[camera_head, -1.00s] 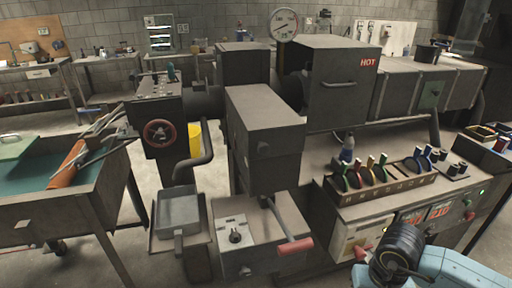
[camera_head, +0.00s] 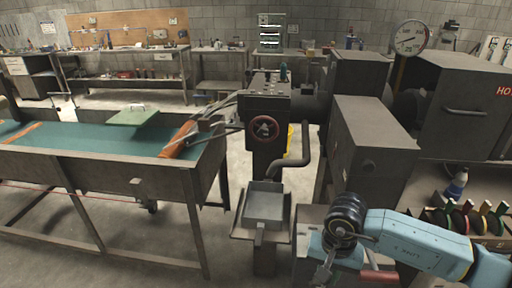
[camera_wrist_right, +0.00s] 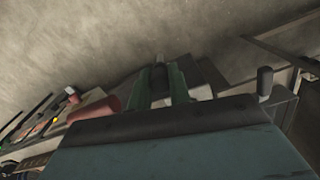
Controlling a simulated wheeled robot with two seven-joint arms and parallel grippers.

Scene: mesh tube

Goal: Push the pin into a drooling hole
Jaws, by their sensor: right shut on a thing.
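My right arm comes in from the right in the head view, and its gripper (camera_head: 324,270) is low in the middle, above the grey box right of the small tray. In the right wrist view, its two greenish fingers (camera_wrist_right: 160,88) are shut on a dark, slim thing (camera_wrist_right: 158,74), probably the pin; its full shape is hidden. A dark machine head (camera_head: 270,110) with a red-ringed round face (camera_head: 264,128) stands beyond the gripper, well apart from it. I cannot make out a drooling hole. My left gripper is not in view.
A bent pipe (camera_head: 294,165) runs down beside a small grey tray (camera_head: 264,205). A long green-bedded trough (camera_head: 60,140) with an orange tube (camera_head: 178,140) lies left. A dark block (camera_head: 372,140) and a red handle (camera_head: 380,276) are close to my right arm. Floor between trough and tray is clear.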

